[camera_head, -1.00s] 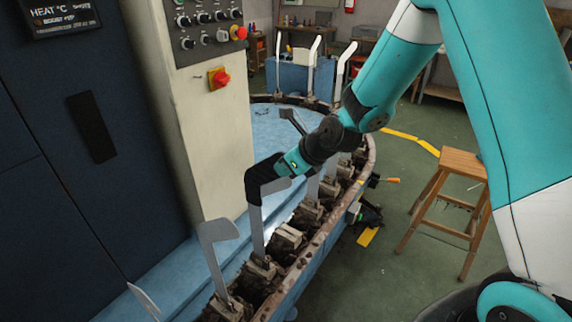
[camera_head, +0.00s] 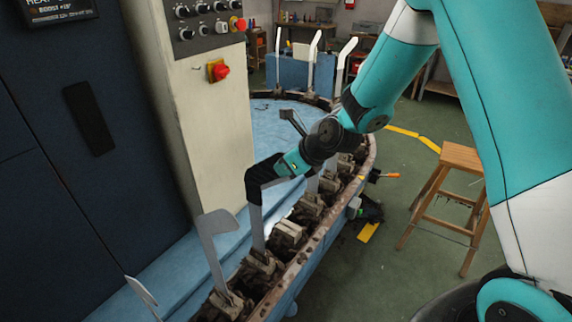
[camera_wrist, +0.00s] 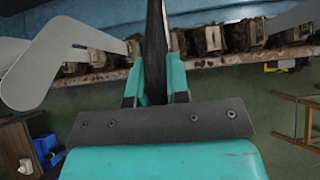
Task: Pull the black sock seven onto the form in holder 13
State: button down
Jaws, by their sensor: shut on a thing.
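The black sock (camera_head: 254,184) sits over the upper part of a flat grey form (camera_head: 257,228) on the near side of the ring. The form's shank is bare below the sock, and a grey part of the form shows beneath the sock's right side. My gripper (camera_head: 284,167) is shut on the black sock at its right end. In the wrist view, my gripper (camera_wrist: 154,78) has the sock (camera_wrist: 154,45) as a narrow dark strip between its teal fingers. I cannot read any holder number.
A bare grey form (camera_head: 212,236) stands nearer, with another form (camera_head: 143,292) at its lower left. Several white forms (camera_head: 313,55) stand at the back. A control cabinet (camera_head: 210,115) rises behind the ring. A wooden stool (camera_head: 446,195) stands on the floor at the right.

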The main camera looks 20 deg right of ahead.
jog(key=shift+f+b, duration=0.7)
jog(key=shift+f, duration=0.4)
jog(key=c, duration=1)
grip_release()
jog(key=b+v, duration=0.2)
jog(key=v, duration=1.5)
jog(key=shift+s+d+r, duration=0.1)
jog(key=shift+r, duration=0.1)
jog(key=s+a+m+g+b, duration=0.1)
jog(key=s+a+m+g, duration=0.1)
jog(key=s+a+m, duration=0.2)
jog(key=s+a+m+g+b, duration=0.1)
jog(key=s+a+m, duration=0.3)
jog(key=s+m, duration=0.6)
jog(key=s+a+m+g+h, duration=0.1)
jog(key=s+a+m+g, duration=0.3)
jog(key=m, duration=1.8)
jog(key=shift+s+f+b, duration=0.1)
jog(key=shift+s+b, duration=0.3)
jog(key=shift+s, duration=1.05)
